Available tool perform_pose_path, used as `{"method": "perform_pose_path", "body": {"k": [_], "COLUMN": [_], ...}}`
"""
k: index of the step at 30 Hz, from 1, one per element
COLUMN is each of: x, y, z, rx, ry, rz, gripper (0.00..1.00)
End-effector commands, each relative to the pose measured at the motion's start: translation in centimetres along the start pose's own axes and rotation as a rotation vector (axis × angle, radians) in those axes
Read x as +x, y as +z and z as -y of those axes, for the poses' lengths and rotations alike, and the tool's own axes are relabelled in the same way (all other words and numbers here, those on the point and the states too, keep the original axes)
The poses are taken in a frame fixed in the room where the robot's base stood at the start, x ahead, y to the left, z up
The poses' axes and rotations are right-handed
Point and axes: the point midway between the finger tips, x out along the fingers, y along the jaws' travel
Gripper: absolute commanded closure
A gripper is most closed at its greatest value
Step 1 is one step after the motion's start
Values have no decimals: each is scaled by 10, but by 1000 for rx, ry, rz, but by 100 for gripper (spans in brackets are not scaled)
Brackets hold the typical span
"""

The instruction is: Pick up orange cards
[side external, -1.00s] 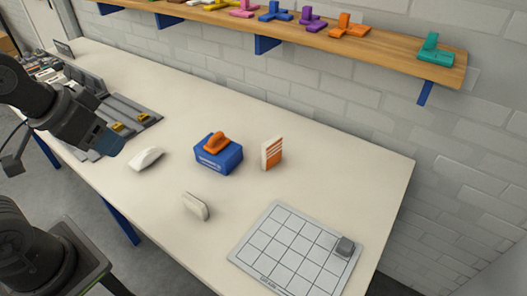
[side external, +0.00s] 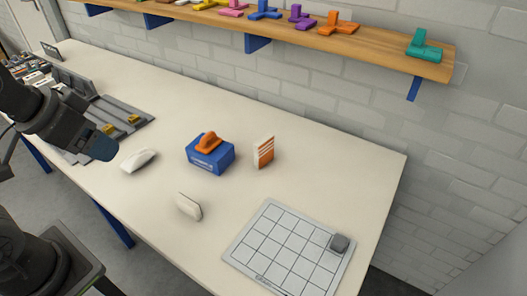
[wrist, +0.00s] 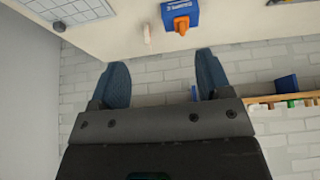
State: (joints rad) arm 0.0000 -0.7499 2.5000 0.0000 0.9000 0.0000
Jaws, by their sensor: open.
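The orange cards (side external: 264,151) appear as a small upright white-and-orange striped pack on the pale table, just right of a blue box (side external: 210,158) with an orange handle-like piece on top. My gripper (side external: 102,146) is at the left in the side view, above the table near the grey trays, well apart from the cards. In the wrist view my gripper (wrist: 160,62) has its two blue fingers spread with nothing between them. The blue box (wrist: 180,14) shows beyond them, with a pale upright item (wrist: 147,33) beside it; I cannot tell if that is the cards.
Grey trays (side external: 125,116) lie at the left. A wall shelf (side external: 375,48) holds coloured pieces.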

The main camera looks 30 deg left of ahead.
Motion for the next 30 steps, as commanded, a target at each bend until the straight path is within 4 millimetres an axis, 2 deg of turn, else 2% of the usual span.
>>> {"method": "perform_pose_path", "body": {"k": [1, 9, 17, 20, 22, 26, 30], "x": [0, 0, -1, -3, -3, 3, 21], "y": [0, 0, -5, -23, -44, -92, -143], "z": [0, 0, 0, -2, -4, -10, -18], "rx": [0, 0, -15, -67, -132, -288, -460], "ry": [0, 0, 1, 3, 3, -3, -22], "rz": [0, 0, 5, 27, 51, 109, 169], "gripper": [24, 0, 0, 0, 0, 0, 0]}}
